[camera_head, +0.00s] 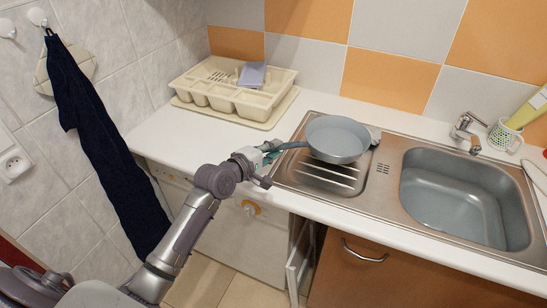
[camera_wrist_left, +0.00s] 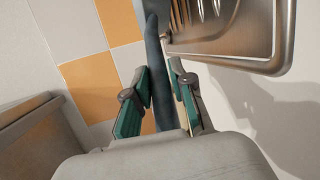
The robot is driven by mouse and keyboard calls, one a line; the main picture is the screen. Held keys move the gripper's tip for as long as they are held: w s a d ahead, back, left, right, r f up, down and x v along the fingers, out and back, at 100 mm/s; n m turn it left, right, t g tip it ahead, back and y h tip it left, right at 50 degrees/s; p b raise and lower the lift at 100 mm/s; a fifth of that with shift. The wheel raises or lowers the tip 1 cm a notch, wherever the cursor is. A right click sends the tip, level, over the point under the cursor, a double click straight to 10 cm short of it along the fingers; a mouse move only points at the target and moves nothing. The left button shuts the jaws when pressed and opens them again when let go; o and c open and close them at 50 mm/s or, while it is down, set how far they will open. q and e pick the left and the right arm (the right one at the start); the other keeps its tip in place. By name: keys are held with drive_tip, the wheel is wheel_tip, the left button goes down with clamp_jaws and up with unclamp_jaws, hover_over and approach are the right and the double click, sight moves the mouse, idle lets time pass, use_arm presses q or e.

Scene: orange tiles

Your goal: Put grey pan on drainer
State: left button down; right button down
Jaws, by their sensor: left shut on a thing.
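The grey pan (camera_head: 337,139) is over the ridged drainer (camera_head: 312,180) left of the sink, with its handle pointing left. Whether its base touches the drainer cannot be told. My left gripper (camera_head: 268,152) is shut on the pan's handle at the left edge of the drainer. In the left wrist view the handle (camera_wrist_left: 156,65) runs between the two green fingers of my left gripper (camera_wrist_left: 160,95). The drainer (camera_wrist_left: 235,25) also shows there at the upper right. My right gripper is not in view.
The sink basin (camera_head: 462,200) is right of the drainer, with a tap (camera_head: 465,128) behind it. A cream cutlery tray (camera_head: 232,92) holding a grey-blue item stands at the back left. The counter (camera_head: 170,135) in front of it is clear. A dark towel (camera_head: 105,150) hangs on the left wall.

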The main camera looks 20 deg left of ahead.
use_arm(q)
drive_tip(key=shift+f, duration=1.4)
drive_tip(key=shift+f, duration=0.15)
drive_tip(key=c, duration=1)
unclamp_jaws()
drive_tip(key=v, duration=1.2)
drive_tip(key=shift+b, duration=0.45)
